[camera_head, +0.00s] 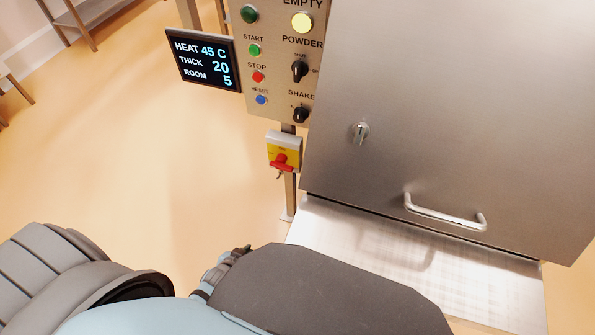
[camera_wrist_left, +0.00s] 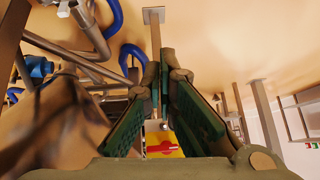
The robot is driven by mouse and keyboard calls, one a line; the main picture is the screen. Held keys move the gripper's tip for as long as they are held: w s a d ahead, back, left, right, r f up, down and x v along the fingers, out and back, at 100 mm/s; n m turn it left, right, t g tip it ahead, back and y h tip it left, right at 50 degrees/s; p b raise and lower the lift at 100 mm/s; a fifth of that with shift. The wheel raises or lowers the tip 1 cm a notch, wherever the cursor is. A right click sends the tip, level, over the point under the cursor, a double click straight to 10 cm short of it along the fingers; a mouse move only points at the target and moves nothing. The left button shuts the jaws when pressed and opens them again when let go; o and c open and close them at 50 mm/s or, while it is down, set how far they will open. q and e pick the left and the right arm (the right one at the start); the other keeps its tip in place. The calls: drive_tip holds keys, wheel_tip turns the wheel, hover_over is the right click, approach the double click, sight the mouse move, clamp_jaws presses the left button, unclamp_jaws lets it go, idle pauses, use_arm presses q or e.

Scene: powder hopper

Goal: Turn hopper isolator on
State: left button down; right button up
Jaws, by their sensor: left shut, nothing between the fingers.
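The hopper isolator (camera_head: 284,153) is a small yellow box with a red rotary handle (camera_head: 281,163), mounted on a post below the control panel. The handle lies roughly crosswise, slightly tilted. In the left wrist view the isolator's red handle (camera_wrist_left: 162,147) shows low between my finger pads, partly hidden by the gripper. My left gripper (camera_head: 236,258) is mostly hidden by my own arm in the head view, below and left of the isolator, apart from it in the picture. Its green-padded fingers (camera_wrist_left: 164,85) are shut and empty. My right gripper is out of view.
The control panel (camera_head: 274,75) has buttons and knobs, with a display (camera_head: 204,62) at its left. The steel hopper front (camera_head: 450,110) with a latch and handle (camera_head: 445,216) is at the right. Blue-jointed pipes (camera_wrist_left: 132,55) show in the wrist view. Floor left of the post is clear.

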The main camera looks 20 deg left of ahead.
use_arm(q)
drive_tip(key=w+r+t+b, duration=0.3)
drive_tip(key=w+r+t, duration=0.15)
drive_tip(key=w, duration=0.55)
wheel_tip(320, 180, up, 10)
drive_tip(key=t+b, duration=0.3)
drive_tip(key=b, duration=0.4)
hover_over(285, 168)
drive_tip(key=s, duration=0.2)
drive_tip(key=f, duration=0.1)
drive_tip(key=f+b, duration=0.1)
drive_tip(key=shift+d+f, duration=0.3)
drive_tip(key=shift+d, duration=0.05)
drive_tip(key=shift+f+b, duration=0.3)
drive_tip(key=shift+f, duration=0.15)
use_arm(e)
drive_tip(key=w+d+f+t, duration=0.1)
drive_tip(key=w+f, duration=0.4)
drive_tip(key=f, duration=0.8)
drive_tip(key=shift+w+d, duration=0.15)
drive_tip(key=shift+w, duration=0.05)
use_arm(q)
drive_tip(key=shift+d, duration=0.1)
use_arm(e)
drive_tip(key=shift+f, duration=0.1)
use_arm(q)
drive_tip(key=shift+f, duration=0.1)
drive_tip(key=shift+b, duration=0.3)
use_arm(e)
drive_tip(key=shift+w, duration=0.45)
